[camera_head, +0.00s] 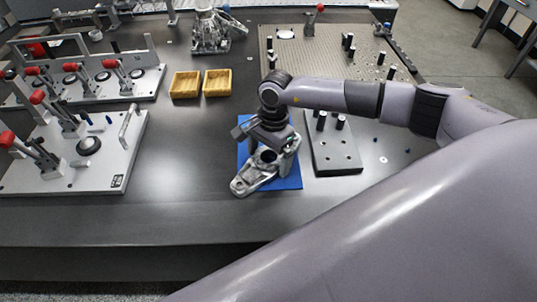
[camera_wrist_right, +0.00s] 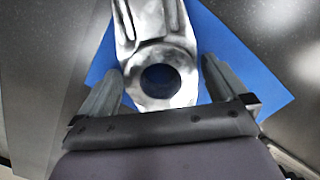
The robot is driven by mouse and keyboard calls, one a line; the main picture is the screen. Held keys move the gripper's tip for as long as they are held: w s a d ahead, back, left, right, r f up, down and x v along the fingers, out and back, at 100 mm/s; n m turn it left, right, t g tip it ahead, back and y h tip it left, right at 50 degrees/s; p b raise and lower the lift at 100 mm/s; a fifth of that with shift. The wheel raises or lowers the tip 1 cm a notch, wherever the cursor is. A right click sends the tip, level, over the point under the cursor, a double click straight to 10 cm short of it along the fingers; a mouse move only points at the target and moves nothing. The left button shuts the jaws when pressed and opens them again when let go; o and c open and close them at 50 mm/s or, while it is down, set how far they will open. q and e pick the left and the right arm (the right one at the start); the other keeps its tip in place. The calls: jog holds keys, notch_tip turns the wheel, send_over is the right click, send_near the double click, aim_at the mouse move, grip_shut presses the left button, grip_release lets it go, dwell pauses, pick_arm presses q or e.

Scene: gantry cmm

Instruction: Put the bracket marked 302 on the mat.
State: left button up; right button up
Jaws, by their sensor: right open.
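A silvery metal bracket (camera_head: 247,182) lies on the blue mat (camera_head: 291,181) at the middle front of the table. No number can be read on it. My right gripper (camera_head: 268,155) is right above the bracket. In the right wrist view the open fingers (camera_wrist_right: 163,82) stand on either side of the bracket's round end with its hole (camera_wrist_right: 162,103), with a gap on both sides. The mat (camera_wrist_right: 245,75) shows beneath the bracket there. My left gripper is not in view.
A dark block with pegs (camera_head: 333,150) stands close right of the mat. Clamp fixtures (camera_head: 75,165) are at left. Two yellow trays (camera_head: 217,82) and another metal casting (camera_head: 209,32) are behind. The table left of the mat is clear.

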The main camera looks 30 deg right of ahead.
notch_tip(320, 180, up, 12)
jog(key=d, duration=0.1)
jog(key=shift+w+d, duration=0.2)
jog(key=shift+w, duration=0.05)
dwell(0.5)
